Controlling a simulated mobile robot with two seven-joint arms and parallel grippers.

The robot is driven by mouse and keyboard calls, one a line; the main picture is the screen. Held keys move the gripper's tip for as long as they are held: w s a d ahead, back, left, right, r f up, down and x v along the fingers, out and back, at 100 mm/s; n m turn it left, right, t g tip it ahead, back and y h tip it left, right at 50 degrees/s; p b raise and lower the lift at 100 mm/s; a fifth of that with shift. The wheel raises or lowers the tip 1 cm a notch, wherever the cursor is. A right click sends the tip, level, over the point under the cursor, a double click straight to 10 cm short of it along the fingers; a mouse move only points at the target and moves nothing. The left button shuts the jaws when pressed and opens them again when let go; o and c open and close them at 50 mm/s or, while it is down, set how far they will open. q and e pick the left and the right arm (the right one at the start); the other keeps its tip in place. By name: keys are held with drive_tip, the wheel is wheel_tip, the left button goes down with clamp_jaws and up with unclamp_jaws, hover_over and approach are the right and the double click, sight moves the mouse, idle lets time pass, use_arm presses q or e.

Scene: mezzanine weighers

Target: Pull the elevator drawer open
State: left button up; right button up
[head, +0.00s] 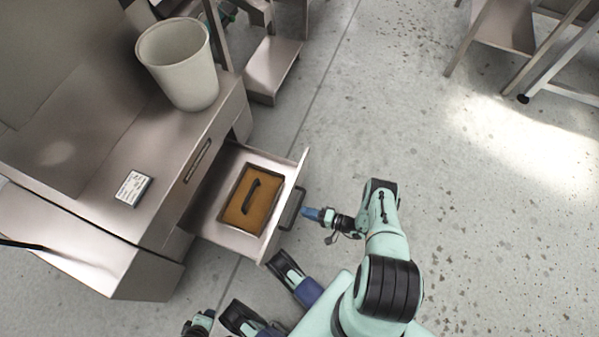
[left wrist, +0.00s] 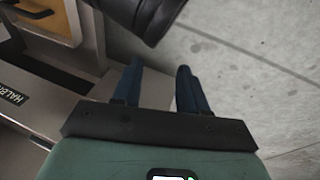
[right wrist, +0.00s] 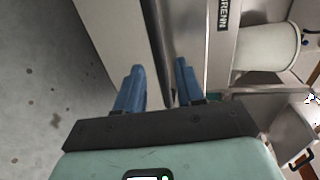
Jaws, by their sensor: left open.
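A grey metal drawer (head: 232,241) stands pulled out from the cabinet below the counter in the head view. A brown-orange panel with a dark grip (head: 250,197) lies inside it. The drawer's dark bar handle (head: 293,208) is on its front, and it also shows in the right wrist view (right wrist: 156,45). My right gripper (head: 308,213) is just in front of the handle. In the right wrist view its blue fingers are apart, with the dark bar between them and gaps visible. My left gripper (left wrist: 158,72) is open and empty, low beside the cabinet.
A whitish bin (head: 180,70) and a small white scale-like box (head: 133,187) stand on the counter (head: 95,215). A second drawer handle (head: 198,160) is on the cabinet front. A metal bench (head: 505,30) stands far right. The speckled floor right of the drawer is clear.

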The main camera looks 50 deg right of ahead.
use_arm(q)
drive_tip(key=shift+s+d+r+p, duration=0.2)
drive_tip(key=shift+s+d+r, duration=0.1)
drive_tip(key=shift+s, duration=0.15)
drive_tip(key=shift+s+d+r+p, duration=0.15)
drive_tip(key=shift+s+r+p, duration=0.1)
drive_tip(key=shift+s, duration=0.15)
use_arm(e)
drive_tip(key=v, duration=0.8)
drive_tip(key=shift+s, duration=0.3)
drive_tip(key=shift+d+r, duration=0.1)
drive_tip(key=shift+r, duration=0.05)
